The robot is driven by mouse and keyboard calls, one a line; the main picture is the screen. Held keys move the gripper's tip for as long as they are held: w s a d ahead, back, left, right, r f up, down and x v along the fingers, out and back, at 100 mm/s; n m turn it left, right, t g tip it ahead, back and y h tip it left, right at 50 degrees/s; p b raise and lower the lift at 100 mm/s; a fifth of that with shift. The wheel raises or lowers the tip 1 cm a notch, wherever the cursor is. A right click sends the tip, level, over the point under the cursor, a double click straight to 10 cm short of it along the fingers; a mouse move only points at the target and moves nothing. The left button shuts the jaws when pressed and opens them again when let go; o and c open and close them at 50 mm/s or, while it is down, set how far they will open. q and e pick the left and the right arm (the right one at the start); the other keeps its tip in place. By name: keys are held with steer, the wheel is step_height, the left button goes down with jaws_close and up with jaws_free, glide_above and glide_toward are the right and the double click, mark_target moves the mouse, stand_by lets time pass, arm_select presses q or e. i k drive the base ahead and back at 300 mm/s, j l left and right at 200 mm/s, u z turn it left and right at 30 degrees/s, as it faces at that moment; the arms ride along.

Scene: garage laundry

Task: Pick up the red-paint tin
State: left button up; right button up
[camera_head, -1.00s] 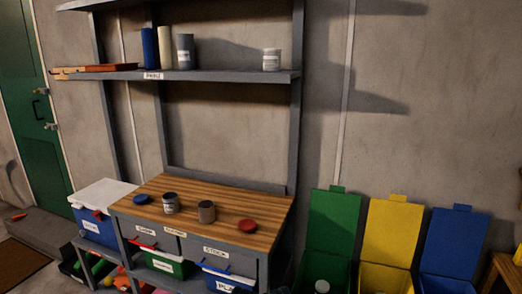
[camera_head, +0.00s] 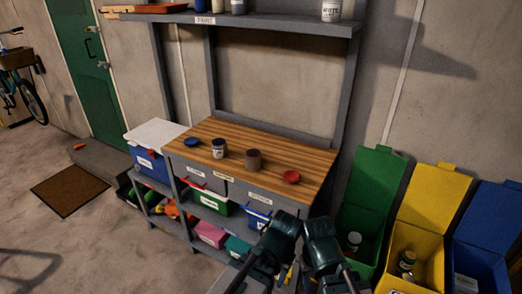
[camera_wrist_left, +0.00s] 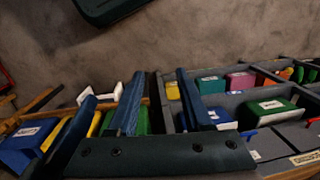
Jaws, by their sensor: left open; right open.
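I cannot read which tin is red paint. My right gripper (camera_head: 322,240) and left gripper (camera_head: 281,236) are close together in front of the bench's right end, apart from the tins. In the left wrist view my left gripper's fingers (camera_wrist_left: 160,78) are spread and empty.
The bench (camera_head: 240,137) has bins and crates beneath. A shelf (camera_head: 270,22) above holds a white tin (camera_head: 331,10). Open green (camera_head: 373,185), yellow (camera_head: 432,200) and blue (camera_head: 488,215) bins stand right.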

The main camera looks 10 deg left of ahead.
mark_target(253, 156)
steer(key=i+j+z, duration=0.15)
steer(key=j, duration=0.2)
steer(key=i+j+z, duration=0.1)
steer(key=j, duration=0.25)
steer(key=i+j+z, duration=0.15)
steer(key=j, duration=0.2)
steer(key=j+z, duration=0.15)
steer(key=j, duration=0.2)
